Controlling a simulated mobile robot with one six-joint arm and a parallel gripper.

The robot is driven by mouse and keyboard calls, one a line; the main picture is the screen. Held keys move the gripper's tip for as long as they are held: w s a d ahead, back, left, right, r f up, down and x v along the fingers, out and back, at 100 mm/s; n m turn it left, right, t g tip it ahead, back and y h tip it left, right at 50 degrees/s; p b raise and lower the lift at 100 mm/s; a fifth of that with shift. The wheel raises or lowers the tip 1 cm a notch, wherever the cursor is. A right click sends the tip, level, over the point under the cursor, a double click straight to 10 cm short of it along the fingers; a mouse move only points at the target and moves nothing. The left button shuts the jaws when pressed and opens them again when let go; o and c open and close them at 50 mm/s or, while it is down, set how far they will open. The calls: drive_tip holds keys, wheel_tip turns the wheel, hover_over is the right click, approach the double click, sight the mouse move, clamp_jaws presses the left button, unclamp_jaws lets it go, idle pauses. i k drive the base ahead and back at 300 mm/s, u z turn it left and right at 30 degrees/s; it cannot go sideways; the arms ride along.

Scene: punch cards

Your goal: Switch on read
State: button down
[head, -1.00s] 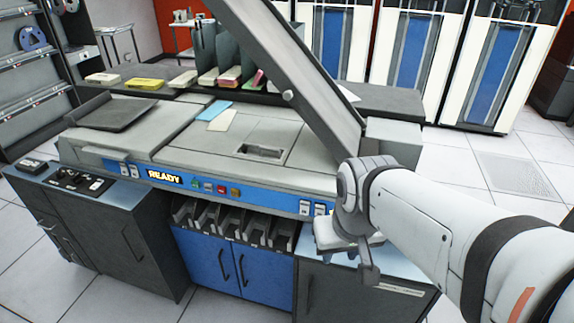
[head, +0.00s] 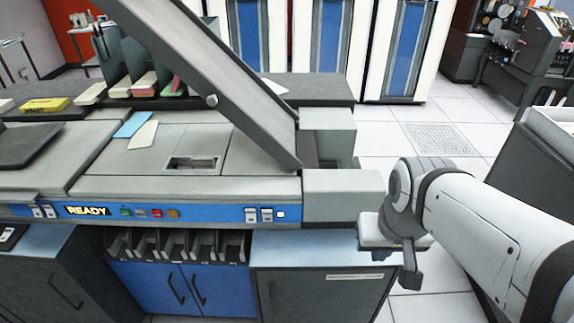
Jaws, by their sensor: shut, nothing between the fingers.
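The card machine has a blue control strip (head: 190,214) along its front edge. Two white rocker switches (head: 258,214) sit at the strip's right end, beside a small lit yellowish lamp (head: 281,214). Another pair of white switches (head: 43,211) is at the left end. The switch labels are too small to read, so I cannot tell which one is read. A lit READY sign (head: 87,211) and several coloured buttons (head: 149,213) lie between. My gripper (head: 385,249) is just right of the machine's front right corner, apart from the switches. It is shut and empty; its fingertips are mostly hidden.
A slanted grey card chute (head: 225,90) rises over the machine's right part. Card pockets (head: 175,243) and blue cabinet doors (head: 185,288) are below the strip. A grey cabinet (head: 320,285) stands below right. Open tiled floor (head: 440,140) lies right of the machine.

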sight(251, 216)
drive_tip(key=z, duration=0.25)
drive_tip(key=k, duration=0.9)
drive_tip(key=u, duration=0.35)
drive_tip(key=i, duration=0.5)
